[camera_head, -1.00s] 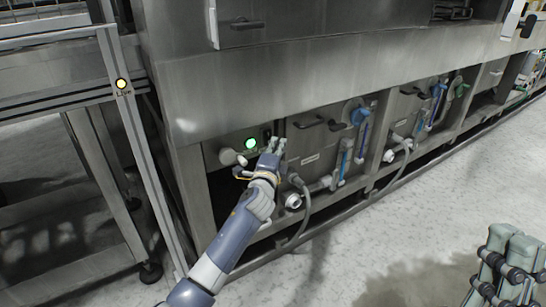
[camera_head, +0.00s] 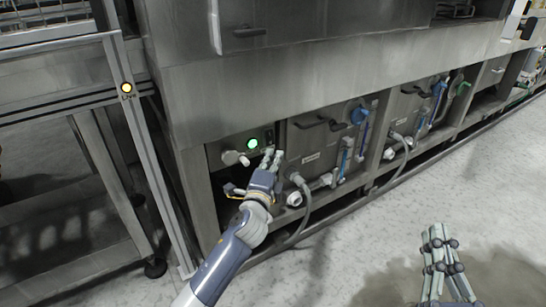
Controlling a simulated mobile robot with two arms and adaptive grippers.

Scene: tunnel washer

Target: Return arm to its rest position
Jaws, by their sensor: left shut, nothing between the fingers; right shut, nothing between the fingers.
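My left gripper (camera_head: 271,158) is at the end of the arm that comes in from the bottom. It is shut and empty, in front of the machine's lower panel, just right of and below a lit green button (camera_head: 252,143). I cannot tell whether its fingertips touch the panel. My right gripper (camera_head: 437,236) is at the lower right, shut and empty, above the floor and away from the machine.
The steel tunnel washer (camera_head: 300,80) fills the back. A metal frame (camera_head: 143,150) stands at the left. The pale floor (camera_head: 360,240) is clear in front.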

